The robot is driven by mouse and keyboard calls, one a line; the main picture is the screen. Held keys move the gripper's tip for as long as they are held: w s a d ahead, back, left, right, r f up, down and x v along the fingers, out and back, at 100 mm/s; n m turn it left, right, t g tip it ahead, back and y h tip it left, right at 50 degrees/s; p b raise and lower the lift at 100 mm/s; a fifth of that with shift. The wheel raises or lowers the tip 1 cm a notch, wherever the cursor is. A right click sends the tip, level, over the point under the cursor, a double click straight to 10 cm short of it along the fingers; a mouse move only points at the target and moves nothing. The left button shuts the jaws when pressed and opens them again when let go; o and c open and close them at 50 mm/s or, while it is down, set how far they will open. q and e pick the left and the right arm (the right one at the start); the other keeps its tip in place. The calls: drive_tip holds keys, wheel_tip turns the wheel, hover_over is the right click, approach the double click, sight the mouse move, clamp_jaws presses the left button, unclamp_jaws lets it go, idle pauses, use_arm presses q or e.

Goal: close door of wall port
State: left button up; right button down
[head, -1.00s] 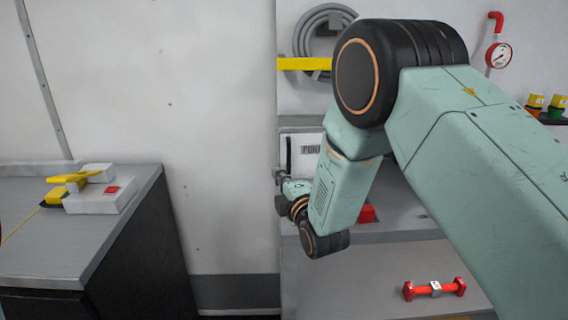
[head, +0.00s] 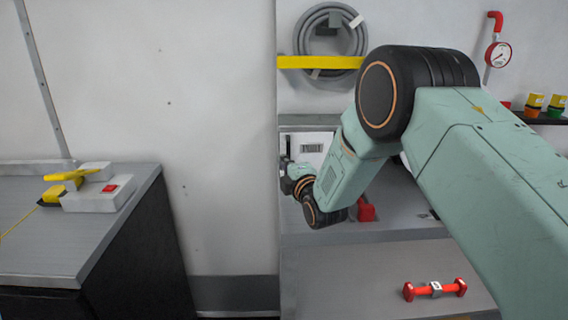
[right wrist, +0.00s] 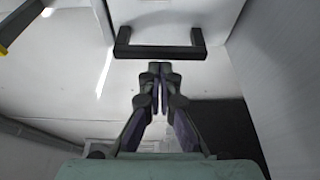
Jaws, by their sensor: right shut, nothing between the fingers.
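The wall port appears to be the white panel with a dark label (head: 312,148) in the head view, just beyond my right wrist. A dark upright handle (head: 288,146) shows at its left edge. My forearm and wrist cover its lower part, so I cannot tell how far the door stands open. In the right wrist view a black bracket handle (right wrist: 160,51) sits on a white panel (right wrist: 172,18). My right gripper (right wrist: 160,68) is shut and empty, its tips just below the handle in the picture, with no clear contact. My left gripper is not in view.
A yellow bar (head: 320,62) and a coiled grey hose (head: 330,30) are above the port. A red dumbbell-shaped part (head: 435,289) lies on the lower shelf.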

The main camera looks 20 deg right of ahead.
drive_tip(key=p, duration=0.3)
approach(324, 161)
drive_tip(key=w+a+r, duration=0.3)
drive_tip(key=shift+w+a+r, duration=0.25)
drive_tip(key=shift+w+a, duration=0.1)
drive_tip(key=shift+a, duration=0.05)
drive_tip(key=shift+s+d+f, duration=0.1)
drive_tip(key=shift+s+d, duration=0.1)
drive_tip(key=shift+d, duration=0.45)
